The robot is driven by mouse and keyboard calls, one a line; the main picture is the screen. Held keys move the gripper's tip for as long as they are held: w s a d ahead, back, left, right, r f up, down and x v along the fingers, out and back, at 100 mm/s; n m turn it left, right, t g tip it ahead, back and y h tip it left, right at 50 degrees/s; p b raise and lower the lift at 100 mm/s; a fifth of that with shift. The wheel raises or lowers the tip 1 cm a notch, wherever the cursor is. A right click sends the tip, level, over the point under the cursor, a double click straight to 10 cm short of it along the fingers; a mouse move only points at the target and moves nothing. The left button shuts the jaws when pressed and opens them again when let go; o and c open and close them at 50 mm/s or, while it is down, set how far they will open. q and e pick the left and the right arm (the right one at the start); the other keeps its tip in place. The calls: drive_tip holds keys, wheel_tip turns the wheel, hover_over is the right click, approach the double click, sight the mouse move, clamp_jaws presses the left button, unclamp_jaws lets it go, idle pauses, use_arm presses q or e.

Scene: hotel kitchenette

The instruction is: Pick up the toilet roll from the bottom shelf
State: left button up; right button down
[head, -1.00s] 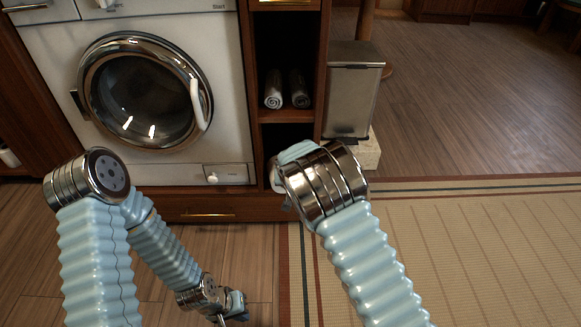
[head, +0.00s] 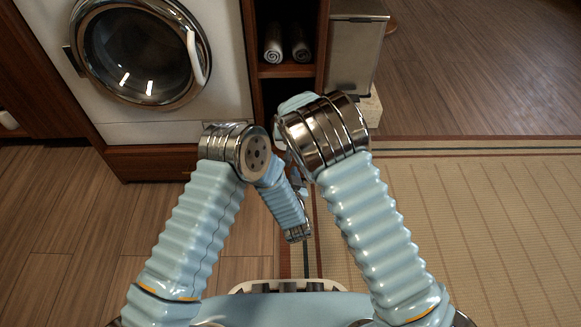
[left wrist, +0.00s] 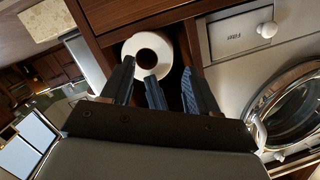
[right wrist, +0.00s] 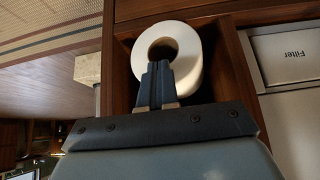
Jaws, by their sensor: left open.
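The white toilet roll (right wrist: 187,72) sits in the bottom shelf compartment, its round hole facing out; it also shows in the left wrist view (left wrist: 166,47). My right gripper (right wrist: 157,66) has its fingers close together in front of the roll's lower hole edge, with no roll seen between them; contact cannot be told. My left gripper (left wrist: 157,67) is open and points at the compartment, its outer fingers apart below the roll. A dark finger-like part shows between them. In the head view my arms hide the roll and most of both grippers.
The washing machine (head: 112,131) stands left of the shelf. Rolled towels (head: 273,45) lie on the shelf above. A metal bin (head: 352,55) stands just right. My forearms are close together before the shelf. The woven mat (head: 480,230) on the right is clear.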

sight(280, 145)
use_arm(q)
drive_tip(key=shift+s+d+r+t+y, duration=0.1)
drive_tip(key=shift+d+r+t+y, duration=0.2)
drive_tip(key=shift+d+r+t, duration=0.25)
drive_tip(key=shift+s+d+r+t+y, duration=0.1)
drive_tip(key=shift+d+r+t+y, duration=0.2)
drive_tip(key=shift+r, duration=0.35)
drive_tip(key=shift+w, duration=0.15)
drive_tip(key=w+a, duration=0.2)
drive_tip(key=w, duration=0.9)
drive_tip(key=shift+w+a, duration=0.15)
drive_tip(key=shift+w, duration=0.15)
drive_tip(key=c, duration=1.1)
use_arm(e)
drive_tip(key=shift+r, duration=0.6)
